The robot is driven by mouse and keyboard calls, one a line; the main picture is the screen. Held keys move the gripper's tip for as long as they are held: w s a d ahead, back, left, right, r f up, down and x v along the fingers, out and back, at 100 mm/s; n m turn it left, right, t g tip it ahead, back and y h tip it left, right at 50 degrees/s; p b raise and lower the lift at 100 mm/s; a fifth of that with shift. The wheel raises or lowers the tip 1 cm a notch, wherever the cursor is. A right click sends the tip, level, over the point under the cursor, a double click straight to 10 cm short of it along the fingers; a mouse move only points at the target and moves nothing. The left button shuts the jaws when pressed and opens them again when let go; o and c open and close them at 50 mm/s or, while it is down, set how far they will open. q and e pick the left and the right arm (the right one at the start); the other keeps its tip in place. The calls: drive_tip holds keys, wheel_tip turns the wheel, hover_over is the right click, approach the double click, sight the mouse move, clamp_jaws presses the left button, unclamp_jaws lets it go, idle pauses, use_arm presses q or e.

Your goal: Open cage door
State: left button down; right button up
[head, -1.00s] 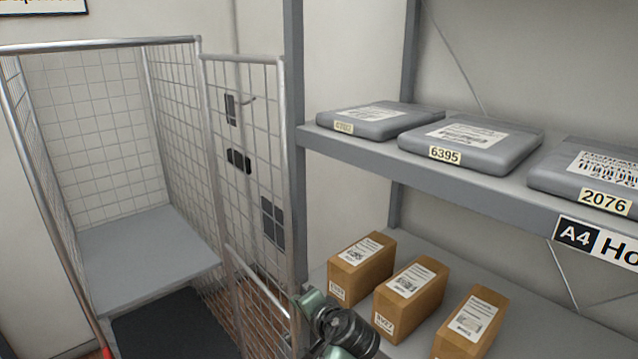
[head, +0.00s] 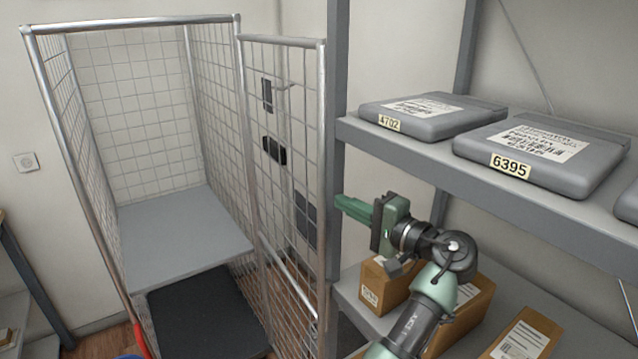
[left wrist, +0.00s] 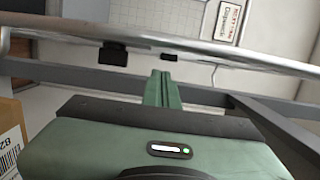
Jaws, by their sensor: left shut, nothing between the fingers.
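The wire roll cage (head: 127,150) stands at the left in the head view, and I can see into it from the front. The cage door (head: 322,130), a mesh panel in a metal tube frame, stands out to the right of the cage's right side. Dark fittings (head: 275,150) sit on its mesh. My left gripper (head: 340,202) is shut and empty, its green fingers pointing left toward the door's outer edge, by the shelf post. In the left wrist view the shut fingers (left wrist: 162,80) point toward a metal tube; I cannot tell whether they touch. My right gripper is not in view.
A grey rack post (head: 337,90) stands close to the door. The rack's upper shelf (head: 430,155) holds grey parcels (head: 540,150); brown boxes (head: 385,285) lie below, near my left arm. A shelf (head: 180,235) spans the cage, above a dark panel (head: 200,315).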

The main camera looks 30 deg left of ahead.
sight(313, 187)
use_arm(q)
drive_tip(key=p+x, duration=0.1)
drive_tip(key=x, duration=0.1)
drive_tip(key=p+x, duration=0.1)
drive_tip(key=x, duration=0.2)
drive_tip(key=p+x, duration=0.1)
drive_tip(key=x, duration=0.2)
drive_tip(key=shift+s+a+r+p, duration=0.2)
drive_tip(key=shift+r+p, duration=0.1)
drive_tip(key=shift+p, duration=0.1)
drive_tip(key=shift+w+a, duration=0.15)
drive_tip(key=shift+a, duration=0.2)
drive_tip(key=shift+a+f, duration=0.1)
drive_tip(key=shift+a, duration=0.2)
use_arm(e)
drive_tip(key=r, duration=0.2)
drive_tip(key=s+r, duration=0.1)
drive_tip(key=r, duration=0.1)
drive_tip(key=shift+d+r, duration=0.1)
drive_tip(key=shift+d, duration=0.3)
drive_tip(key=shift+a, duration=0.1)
